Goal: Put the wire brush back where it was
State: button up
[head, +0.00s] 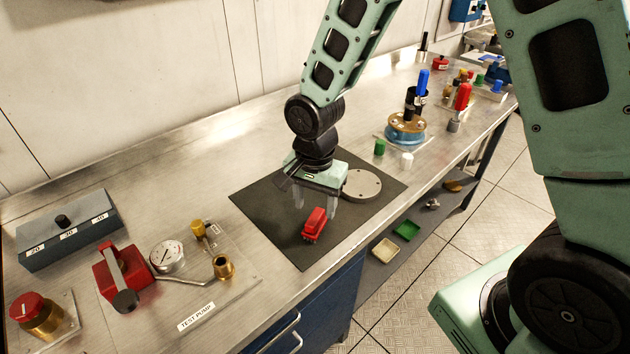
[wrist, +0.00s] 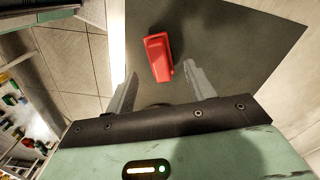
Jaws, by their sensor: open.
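The wire brush (head: 315,223) is a small red block with what look like short bristles along its lower edge. It lies on the dark mat (head: 268,208), near the mat's front edge. My gripper (head: 316,207) is over the mat just behind the brush, fingers pointing down. In the wrist view the red brush (wrist: 158,56) shows just beyond the fingertips and roughly between their lines. The gripper (wrist: 160,82) is open with nothing between its fingers. I cannot tell how high the fingertips are above the mat.
A grey round plate (head: 362,184) lies on the mat, right of my gripper. A blue round fixture (head: 405,130), green and white caps and several tools stand right.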

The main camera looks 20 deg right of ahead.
aim_at(315, 216)
notch_tip(315, 216, up, 7)
jog(key=s+a+r+n, duration=0.2)
jog(key=s+a+n, duration=0.1)
jog(key=s+n, duration=0.6)
jog(key=s+a+r+n, duration=0.3)
jog(key=s+n, duration=0.5)
jog(key=s, duration=0.3)
jog(key=shift+a+n+y+b, duration=0.15)
jog(key=shift+n+y+b, duration=0.15)
jog(key=shift+n+b, duration=0.1)
